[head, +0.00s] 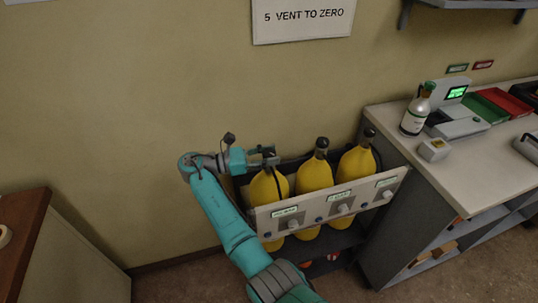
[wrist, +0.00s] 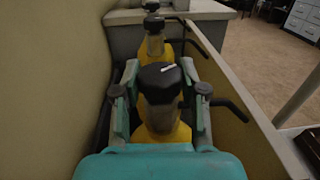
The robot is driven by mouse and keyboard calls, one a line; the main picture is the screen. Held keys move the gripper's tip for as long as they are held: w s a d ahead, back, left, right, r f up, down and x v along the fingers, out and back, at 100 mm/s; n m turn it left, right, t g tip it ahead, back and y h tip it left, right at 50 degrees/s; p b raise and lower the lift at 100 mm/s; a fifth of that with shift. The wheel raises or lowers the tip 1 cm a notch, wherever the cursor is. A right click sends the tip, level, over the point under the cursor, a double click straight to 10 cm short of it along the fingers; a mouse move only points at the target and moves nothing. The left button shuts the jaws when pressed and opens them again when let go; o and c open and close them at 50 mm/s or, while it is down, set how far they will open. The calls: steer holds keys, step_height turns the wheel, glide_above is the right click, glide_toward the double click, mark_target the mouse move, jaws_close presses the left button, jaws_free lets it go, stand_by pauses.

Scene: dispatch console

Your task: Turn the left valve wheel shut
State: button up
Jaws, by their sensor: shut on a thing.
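Three yellow cylinders stand in a row in a rack. The left cylinder (head: 268,188) has my gripper (head: 268,158) at its top, reaching in from the left. In the wrist view, its black, faceted valve wheel (wrist: 158,80) with a white mark sits between the two fingers of my gripper (wrist: 160,88). The fingers are shut on the wheel from both sides. In the head view, the gripper mostly hides this wheel. The middle cylinder (head: 314,175) and the right cylinder (head: 356,163) have dark wheels on top, free of the gripper.
A pale labelled panel (head: 300,215) with knobs runs across the rack's front. The wall is close behind. A counter (head: 470,170) at the right holds a small bottle (head: 416,112), a device with a green display and trays. A brown desk (head: 22,225) stands at the left.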

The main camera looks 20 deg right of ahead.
mark_target(270, 152)
steer(key=o, duration=1.2)
steer(key=shift+c, duration=0.2)
step_height(270, 152, up, 10)
